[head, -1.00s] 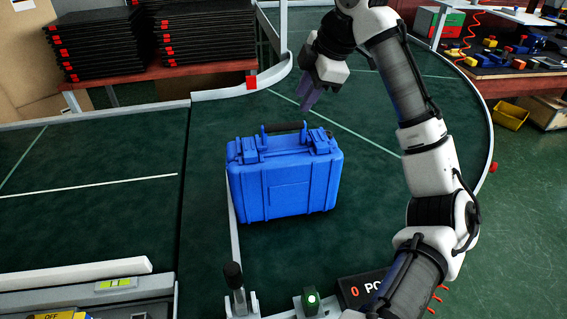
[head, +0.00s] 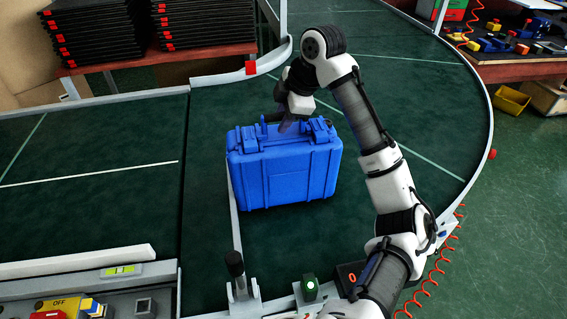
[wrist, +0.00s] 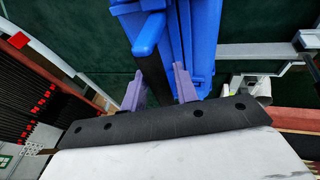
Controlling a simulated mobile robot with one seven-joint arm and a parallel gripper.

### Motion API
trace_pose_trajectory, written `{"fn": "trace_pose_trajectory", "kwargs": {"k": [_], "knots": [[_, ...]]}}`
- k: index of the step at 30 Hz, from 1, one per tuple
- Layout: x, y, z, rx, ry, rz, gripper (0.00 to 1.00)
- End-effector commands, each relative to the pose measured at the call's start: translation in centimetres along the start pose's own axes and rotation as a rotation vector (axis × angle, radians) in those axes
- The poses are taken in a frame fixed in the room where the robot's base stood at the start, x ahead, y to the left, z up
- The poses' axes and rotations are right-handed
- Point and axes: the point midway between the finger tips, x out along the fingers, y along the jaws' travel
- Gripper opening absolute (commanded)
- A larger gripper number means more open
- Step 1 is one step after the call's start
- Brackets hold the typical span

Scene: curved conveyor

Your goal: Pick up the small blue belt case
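The blue belt case (head: 285,178) stands upright on the dark green belt, with its top handle raised. It also shows in the wrist view (wrist: 203,45). My gripper (head: 286,125) is at the top of the case, over the handle, and hides most of it in the head view. In the wrist view, my gripper's purple fingers (wrist: 159,86) are apart, with the black handle (wrist: 152,78) between them. A gap shows beside the right finger. I cannot tell whether either finger touches the handle.
The curved green belt (head: 420,110) is clear around the case. A low rail (head: 205,245) passes by the case's left side. Stacks of black trays (head: 100,40) stand behind at left. A control panel (head: 100,295) is at front left, and a yellow bin (head: 510,99) is at right.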

Motion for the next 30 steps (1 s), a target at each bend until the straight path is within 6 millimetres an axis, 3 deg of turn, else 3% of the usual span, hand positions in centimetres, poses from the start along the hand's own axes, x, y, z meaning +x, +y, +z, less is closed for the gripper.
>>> {"fn": "trace_pose_trajectory", "kwargs": {"k": [5,12,19,30], "knots": [[1.7,0.0,0.0,0.001,0.000,0.001,0.30],[1.9,0.0,0.0,0.000,0.000,0.001,0.30],[1.9,0.0,0.0,0.000,0.000,0.001,0.00],[1.9,0.0,0.1,0.002,0.000,0.001,0.00]]}}
